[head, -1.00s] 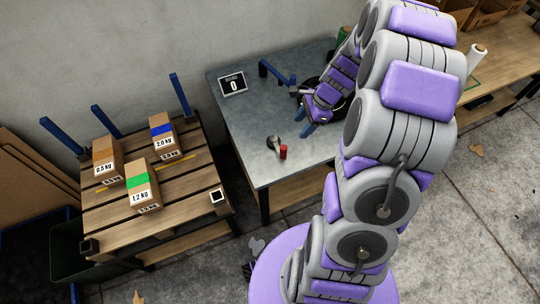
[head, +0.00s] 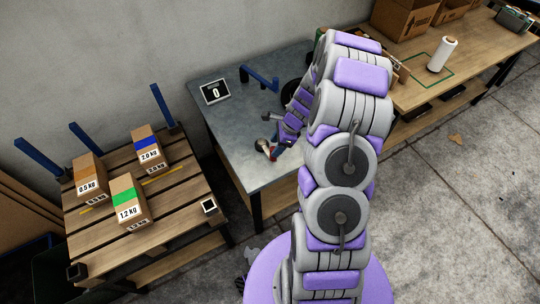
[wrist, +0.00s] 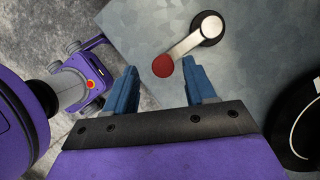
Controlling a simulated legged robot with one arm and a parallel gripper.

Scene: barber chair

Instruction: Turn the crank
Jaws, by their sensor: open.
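The crank (wrist: 193,40) has a silver arm on a round dark base and a red knob (wrist: 163,66) at its free end. In the head view the crank (head: 262,146) sits near the front left part of the grey table, its knob partly hidden by my gripper (head: 278,149). In the wrist view my gripper (wrist: 160,80) is open, its blue fingers apart and empty. The knob shows just beyond the fingertips, between their lines and closer to the right finger. Whether anything touches cannot be told.
A small display (head: 215,91) reading 0 stands on the grey table (head: 235,125). A blue bracket (head: 258,78) is at the back. A pallet table (head: 95,230) with labelled boxes stands left. A wooden bench (head: 420,90) with a white roll (head: 442,54) is at right.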

